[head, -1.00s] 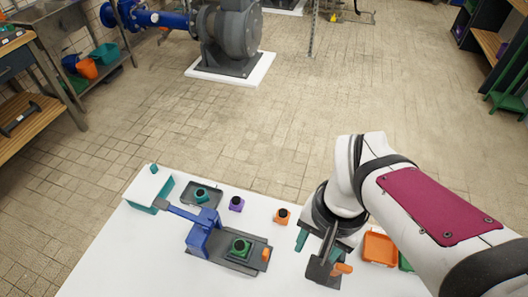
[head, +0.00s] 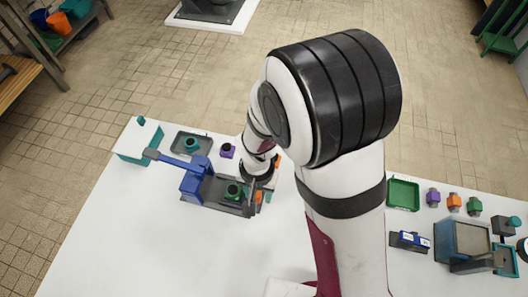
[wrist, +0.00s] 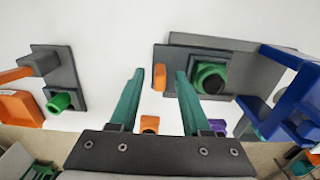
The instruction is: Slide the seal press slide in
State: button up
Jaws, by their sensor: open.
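The seal press is a blue frame (head: 195,180) with a lever reaching left; it also shows at the right of the wrist view (wrist: 290,100). Its dark slide (head: 213,194) sticks out to the right of the frame and carries a green part with a black top (head: 233,190), also seen in the wrist view (wrist: 210,77). The slide's orange knob (wrist: 159,77) is at its outer end. My gripper (wrist: 159,72) is open, with its green fingers on either side of the knob in the picture. I cannot tell whether they touch it. My arm partly hides this end in the head view.
A dark tray with a teal part (head: 191,143), a purple part (head: 227,151) and a teal box (head: 145,141) stand behind the press. A green tray (head: 403,194) and a blue block (head: 410,241) are at right. The front table area is clear.

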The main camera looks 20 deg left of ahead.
grip_shut()
dwell(1.5)
